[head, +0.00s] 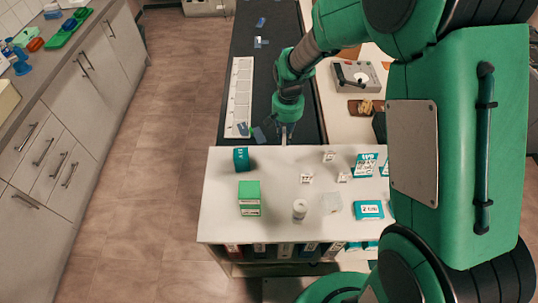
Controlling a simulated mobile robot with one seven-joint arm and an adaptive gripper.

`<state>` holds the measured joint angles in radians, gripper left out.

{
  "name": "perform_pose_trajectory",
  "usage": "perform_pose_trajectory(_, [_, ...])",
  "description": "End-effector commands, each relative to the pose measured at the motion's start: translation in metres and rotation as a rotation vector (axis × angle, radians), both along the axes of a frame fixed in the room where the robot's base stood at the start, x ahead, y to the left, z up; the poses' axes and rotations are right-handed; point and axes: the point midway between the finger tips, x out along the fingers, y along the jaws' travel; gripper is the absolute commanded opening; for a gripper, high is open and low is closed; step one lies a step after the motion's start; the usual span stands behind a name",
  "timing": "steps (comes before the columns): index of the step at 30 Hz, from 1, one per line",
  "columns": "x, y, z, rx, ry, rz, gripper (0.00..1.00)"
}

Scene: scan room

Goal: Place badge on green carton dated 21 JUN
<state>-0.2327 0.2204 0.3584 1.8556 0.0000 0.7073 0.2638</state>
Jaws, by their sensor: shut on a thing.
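My gripper (284,138) points down near the far edge of the white table (225,215). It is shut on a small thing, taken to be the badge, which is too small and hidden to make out. A light green carton (249,191) with a white label band stands on the table's left part, nearer than my gripper. A darker teal-green carton (241,159) stands behind it, left of my gripper. Dates on both are too small to read. Both cartons are apart from my gripper.
A white bottle (300,210), a clear container (331,202), small white tent cards (307,177) and teal-and-white boxes (369,210) stand on the table. Behind is a dark belt (262,75) with a pale strip (239,95) and blue cards (261,22). Floor at left is clear.

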Motion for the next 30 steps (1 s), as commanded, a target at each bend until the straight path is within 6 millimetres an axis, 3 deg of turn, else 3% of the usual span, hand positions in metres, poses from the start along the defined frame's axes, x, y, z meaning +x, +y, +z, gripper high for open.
perform_pose_trajectory(5, [-0.017,0.008,0.01,0.0,-0.001,0.003,0.0])
perform_pose_trajectory(11, [-0.058,0.025,0.029,0.001,-0.001,0.009,0.0])
perform_pose_trajectory(21, [-0.16,0.048,0.064,0.002,-0.001,0.018,0.0])
perform_pose_trajectory(30, [-0.252,0.05,0.087,0.003,0.0,0.026,0.0])
